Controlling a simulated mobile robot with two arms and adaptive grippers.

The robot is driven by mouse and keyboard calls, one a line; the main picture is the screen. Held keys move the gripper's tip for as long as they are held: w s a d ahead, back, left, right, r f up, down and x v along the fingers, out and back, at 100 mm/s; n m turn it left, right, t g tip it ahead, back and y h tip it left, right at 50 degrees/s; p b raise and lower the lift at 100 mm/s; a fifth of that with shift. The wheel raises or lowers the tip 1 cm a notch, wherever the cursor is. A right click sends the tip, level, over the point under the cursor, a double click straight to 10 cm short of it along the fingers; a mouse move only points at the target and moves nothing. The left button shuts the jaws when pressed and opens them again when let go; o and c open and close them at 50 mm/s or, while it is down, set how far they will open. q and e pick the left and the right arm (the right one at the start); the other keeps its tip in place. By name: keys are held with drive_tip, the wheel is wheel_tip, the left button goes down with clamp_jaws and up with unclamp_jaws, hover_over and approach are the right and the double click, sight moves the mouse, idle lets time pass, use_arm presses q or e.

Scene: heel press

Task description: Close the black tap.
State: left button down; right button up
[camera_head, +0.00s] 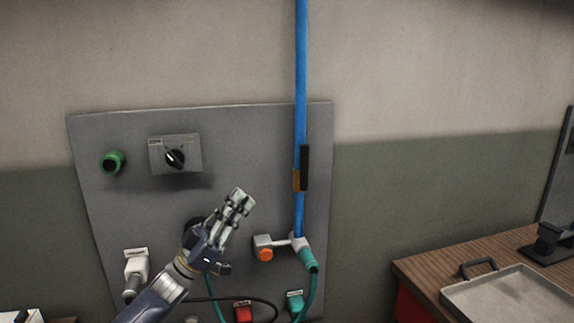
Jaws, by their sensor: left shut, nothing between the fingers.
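A blue pipe (301,70) runs down the wall panel. A black lever (304,167), which looks like the black tap's handle, stands upright beside it, in line with the pipe. A small brown-yellow piece (296,181) sits at the lever's lower left. My left gripper (240,199) is shut and empty, in front of the panel, left of and a little below the lever in the picture. It appears apart from the lever. My left forearm comes up from the bottom left and hides part of the panel, including most of a dark round part behind the wrist. My right gripper is not in view.
The grey panel (250,130) carries a green button (112,162), a black rotary switch (175,158), an orange-ended fitting (265,248) and a teal connector (308,260). Hoses hang low. A wooden bench (430,268) with a metal tray (510,300) stands right.

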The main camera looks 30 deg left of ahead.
sight(304, 168)
use_arm(q)
drive_tip(key=w+f+p+x, duration=0.2)
drive_tip(key=p+x, duration=0.3)
drive_tip(key=x, duration=0.7)
drive_tip(key=shift+w+d+r, duration=0.15)
drive_tip(key=shift+w+d, duration=0.15)
drive_tip(key=shift+d, duration=0.2)
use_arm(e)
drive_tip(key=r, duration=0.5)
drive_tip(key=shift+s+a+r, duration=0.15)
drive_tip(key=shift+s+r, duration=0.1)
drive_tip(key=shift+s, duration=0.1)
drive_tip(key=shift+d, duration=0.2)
use_arm(q)
drive_tip(key=shift+p, duration=0.35)
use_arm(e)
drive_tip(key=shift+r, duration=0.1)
use_arm(q)
drive_tip(key=shift+w+d+r+g+p, duration=0.1)
drive_tip(key=shift+r+g+p, duration=0.15)
drive_tip(key=shift+g+p, duration=0.25)
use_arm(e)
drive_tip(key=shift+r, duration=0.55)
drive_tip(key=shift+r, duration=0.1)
